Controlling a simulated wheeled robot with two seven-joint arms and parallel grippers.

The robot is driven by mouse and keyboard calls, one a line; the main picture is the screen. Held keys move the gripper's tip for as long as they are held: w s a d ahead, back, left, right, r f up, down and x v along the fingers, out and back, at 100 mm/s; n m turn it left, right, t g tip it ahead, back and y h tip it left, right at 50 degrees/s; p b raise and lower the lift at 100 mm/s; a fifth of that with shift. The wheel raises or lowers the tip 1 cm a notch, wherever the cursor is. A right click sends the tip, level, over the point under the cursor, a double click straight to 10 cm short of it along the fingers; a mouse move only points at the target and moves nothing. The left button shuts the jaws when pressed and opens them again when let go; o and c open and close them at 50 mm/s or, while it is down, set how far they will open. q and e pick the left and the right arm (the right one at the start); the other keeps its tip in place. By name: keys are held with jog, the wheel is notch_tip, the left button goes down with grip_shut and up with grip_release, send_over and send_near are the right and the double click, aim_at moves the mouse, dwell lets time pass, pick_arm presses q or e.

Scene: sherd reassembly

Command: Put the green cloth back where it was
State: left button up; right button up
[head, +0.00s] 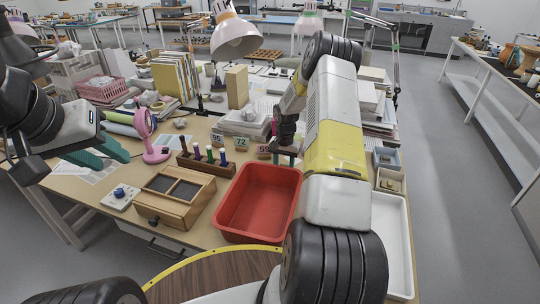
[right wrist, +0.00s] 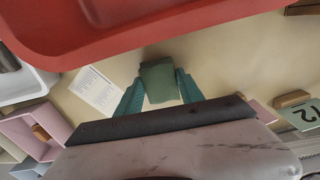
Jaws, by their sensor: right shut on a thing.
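The green cloth (right wrist: 158,84) shows in the right wrist view as a small dark green folded piece between the two teal fingers of my right gripper (right wrist: 161,78). The gripper is shut on it, over the tan tabletop. In the head view my right arm hides most of this gripper and I cannot make out the cloth. The gripper is behind the red tub, near the numbered cards. My left gripper (head: 116,159) is at the left of the table, its teal fingers apart and empty, near the pink magnifier (head: 149,138). Whether the cloth touches the table is unclear.
The red tub (head: 229,228) stands at the front middle, a wooden box (head: 149,213) to its left. A tool rack (head: 206,168) and numbered cards (head: 241,142) stand behind. A white tray (head: 407,240) lies along the right edge. Papers and books crowd the back.

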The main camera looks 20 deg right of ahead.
jog(key=shift+f, duration=0.15)
jog(key=o, duration=1.3)
notch_tip(320, 180, up, 14)
jog(key=r, duration=0.1)
jog(key=s+a+r+n+t, duration=0.15)
jog(key=s+a+r, duration=0.25)
jog(key=r, duration=0.4)
jog(key=s+a+r+n+t, duration=0.1)
jog(key=s+a+r+n, duration=0.2)
jog(key=r, duration=0.5)
jog(key=s+a+r+n+t, duration=0.1)
jog(key=s+a+r, duration=0.2)
jog(key=s, duration=0.5)
jog(key=s+a+r+n+t+y, duration=0.1)
jog(key=s+a+r, duration=0.2)
jog(key=s, duration=0.5)
jog(key=s+a+r+n+t+y, duration=0.1)
jog(key=s+a, duration=0.3)
jog(key=s, duration=0.5)
jog(key=shift+r+t, duration=0.35)
jog(key=shift+r, duration=0.55)
